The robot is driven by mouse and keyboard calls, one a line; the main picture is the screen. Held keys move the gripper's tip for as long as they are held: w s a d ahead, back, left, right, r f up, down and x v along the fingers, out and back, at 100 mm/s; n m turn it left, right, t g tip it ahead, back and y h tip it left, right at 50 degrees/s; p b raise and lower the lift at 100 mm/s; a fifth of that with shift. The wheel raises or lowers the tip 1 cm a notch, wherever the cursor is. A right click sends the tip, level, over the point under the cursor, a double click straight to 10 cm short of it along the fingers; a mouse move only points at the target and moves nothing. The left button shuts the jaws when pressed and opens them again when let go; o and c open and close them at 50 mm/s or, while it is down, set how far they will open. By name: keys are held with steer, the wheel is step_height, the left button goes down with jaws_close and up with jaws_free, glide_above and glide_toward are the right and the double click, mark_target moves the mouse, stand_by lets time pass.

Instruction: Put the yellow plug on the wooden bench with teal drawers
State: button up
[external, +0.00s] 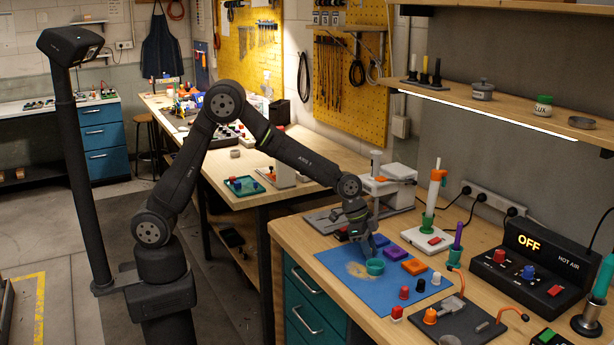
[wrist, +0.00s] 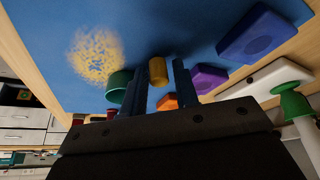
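The yellow plug (wrist: 158,72) shows in the wrist view between the two dark blue fingers of my gripper (wrist: 161,80). A narrow gap shows between the plug and the right finger, so the gripper looks open around it. In the external view my gripper (external: 367,249) points down low over the blue mat (external: 335,263), and the plug is hidden there. The mat lies on the wooden bench (external: 290,232) with teal drawers (external: 310,290). I cannot tell whether the plug touches the mat.
A teal cup (external: 375,267) stands right beside my gripper. A purple block (external: 398,252) and an orange block (external: 414,267) lie to its right. Several knobs stand near the front. The mat's left part, with a yellowish patch (wrist: 97,55), is clear.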

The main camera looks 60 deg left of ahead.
steer(key=shift+c, duration=0.5)
jaws_close()
steer(key=shift+r, duration=0.1)
steer(key=shift+r, duration=0.45)
steer(key=r, duration=0.2)
steer(key=s+r, duration=0.1)
steer(key=r, duration=0.1)
steer(key=shift+d, duration=0.3)
steer(key=s+d+r, duration=0.5)
steer(key=s+r, duration=0.1)
steer(key=s, duration=0.3)
steer(key=w+a+f+n, duration=0.2)
steer(key=w+a, duration=0.2)
steer(key=a, duration=0.8)
steer(key=w+a+f+n+t+y, duration=0.1)
steer(key=w+a+f+n, duration=0.1)
steer(key=a, duration=1)
steer(key=w+a+f+n+y, duration=0.1)
steer(key=w+a+f+n, duration=0.2)
steer(key=a, duration=1)
steer(key=shift+w+f+t, duration=0.2)
steer(key=shift+w+f, duration=0.05)
steer(key=shift+w, duration=0.5)
steer(key=shift+w+f+t, duration=0.2)
steer(key=shift+w+f, duration=0.05)
steer(key=shift+w, duration=0.5)
